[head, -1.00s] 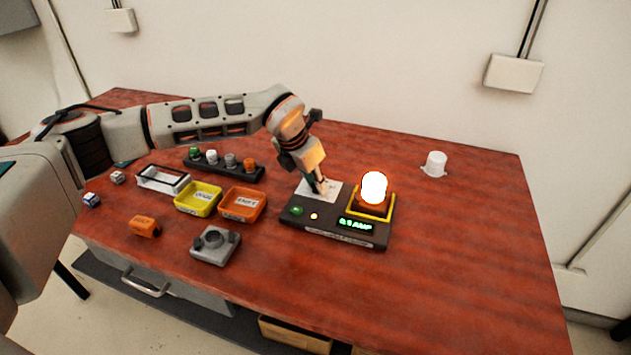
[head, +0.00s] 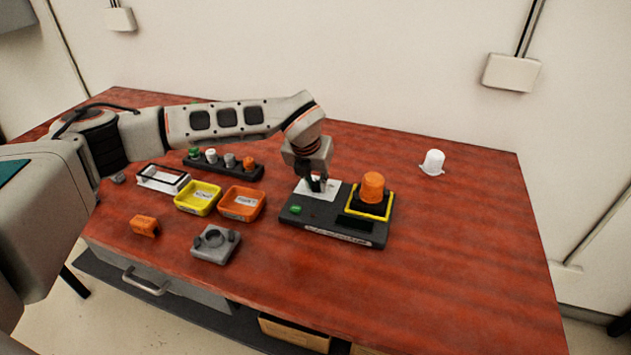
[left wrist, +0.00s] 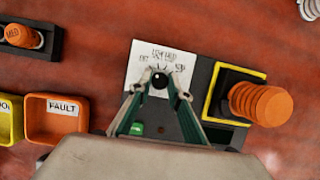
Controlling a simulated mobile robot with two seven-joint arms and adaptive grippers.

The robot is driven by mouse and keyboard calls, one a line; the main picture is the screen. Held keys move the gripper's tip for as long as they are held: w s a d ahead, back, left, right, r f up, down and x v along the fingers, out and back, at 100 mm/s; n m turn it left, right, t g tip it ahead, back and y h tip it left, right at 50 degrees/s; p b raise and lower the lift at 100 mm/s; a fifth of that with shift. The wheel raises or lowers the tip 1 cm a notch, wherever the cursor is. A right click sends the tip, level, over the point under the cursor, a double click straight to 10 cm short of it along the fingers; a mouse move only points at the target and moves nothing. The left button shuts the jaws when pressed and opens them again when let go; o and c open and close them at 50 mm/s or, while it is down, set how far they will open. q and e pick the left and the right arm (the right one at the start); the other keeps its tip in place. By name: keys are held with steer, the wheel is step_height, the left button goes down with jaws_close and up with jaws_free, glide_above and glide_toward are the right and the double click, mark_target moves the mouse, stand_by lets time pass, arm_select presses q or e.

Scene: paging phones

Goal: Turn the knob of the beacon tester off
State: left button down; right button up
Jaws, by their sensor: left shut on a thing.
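The beacon tester (head: 330,233) is a dark box on the red-brown table, with a white dial plate (head: 332,184) at its back left. An orange beacon (head: 372,187) stands in its yellow-framed socket and is unlit. The display is dark. In the left wrist view the black knob (left wrist: 160,79) sits on the white dial plate (left wrist: 138,66) with printed markings around it. My left gripper (left wrist: 160,86) points down over the plate, its fingers shut on the knob from both sides. It also shows in the head view (head: 317,187). My right gripper is not in view.
A yellow bin (head: 198,199) and an orange bin (head: 242,203) stand left of the tester. A grey fixture (head: 215,244), an orange block (head: 144,225) and a rack of lenses (head: 223,164) are nearby. A white dome (head: 433,162) stands at the right. The table's right front is clear.

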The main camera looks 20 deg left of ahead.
arm_select(q)
steer(key=c, duration=1.9)
jaws_free()
steer(key=shift+r, duration=0.15)
steer(key=v, duration=1.1)
steer(key=shift+s+r, duration=0.25)
steer(key=shift+r, duration=0.1)
